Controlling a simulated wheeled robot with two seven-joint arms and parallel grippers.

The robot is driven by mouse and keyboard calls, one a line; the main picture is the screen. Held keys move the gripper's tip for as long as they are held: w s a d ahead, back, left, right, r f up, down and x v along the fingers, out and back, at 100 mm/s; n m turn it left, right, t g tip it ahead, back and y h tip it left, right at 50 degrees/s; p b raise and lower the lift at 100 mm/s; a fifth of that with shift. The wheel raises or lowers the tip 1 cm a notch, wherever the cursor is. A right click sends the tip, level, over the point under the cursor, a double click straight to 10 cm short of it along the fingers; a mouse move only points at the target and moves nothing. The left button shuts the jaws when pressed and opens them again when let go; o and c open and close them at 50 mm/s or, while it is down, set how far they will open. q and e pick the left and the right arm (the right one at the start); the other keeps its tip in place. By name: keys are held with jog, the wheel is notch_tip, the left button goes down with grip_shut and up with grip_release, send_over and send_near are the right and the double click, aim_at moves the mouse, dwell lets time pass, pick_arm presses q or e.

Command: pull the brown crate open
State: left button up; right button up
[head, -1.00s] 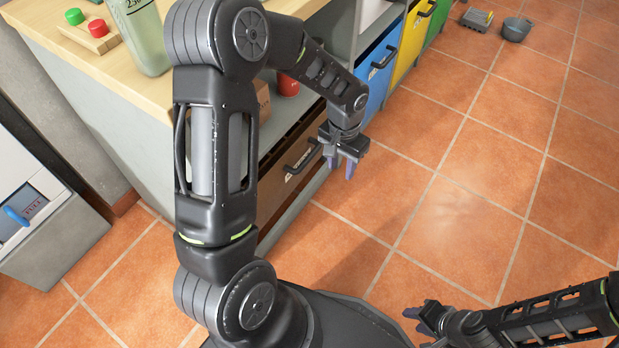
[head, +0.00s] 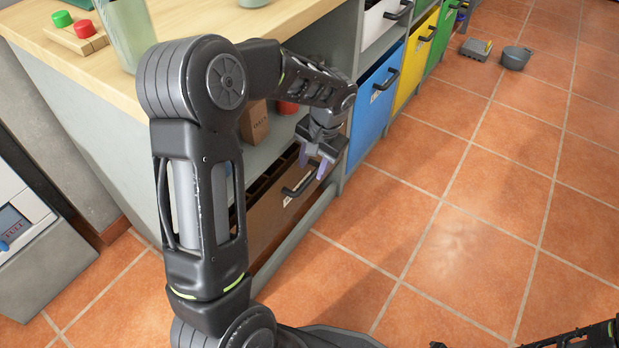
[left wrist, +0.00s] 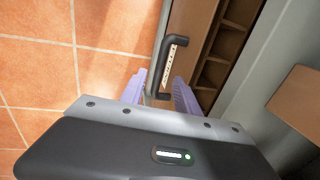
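The brown crate (head: 273,218) sits in the bottom compartment of the shelf unit, partly hidden behind my left arm. Its black handle (head: 291,191) and a pale label are on the front. My left gripper (head: 314,166) is at the right end of the handle, with its purple fingers apart. In the left wrist view the open fingers (left wrist: 159,91) point at the crate (left wrist: 191,18), with the near end of the handle (left wrist: 163,66) showing between their tips; I cannot tell whether they touch it. Only a sliver of my right gripper (head: 438,345) shows at the bottom edge.
A blue crate (head: 373,110), a yellow one (head: 416,62) and a green one (head: 445,30) stand farther along the unit. A brown box (head: 254,122) and a red object (head: 286,107) are on the shelf above the brown crate. The tiled floor (head: 450,240) in front is clear.

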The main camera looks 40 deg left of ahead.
aim_at(308, 180)
pick_arm(q)
jog(key=f+b, duration=0.1)
jog(key=f, duration=0.1)
jog(key=a+f, duration=0.1)
jog(key=f, duration=0.2)
jog(key=shift+f+b, duration=0.15)
jog(key=shift+b, duration=0.2)
grip_shut()
dwell(1.1)
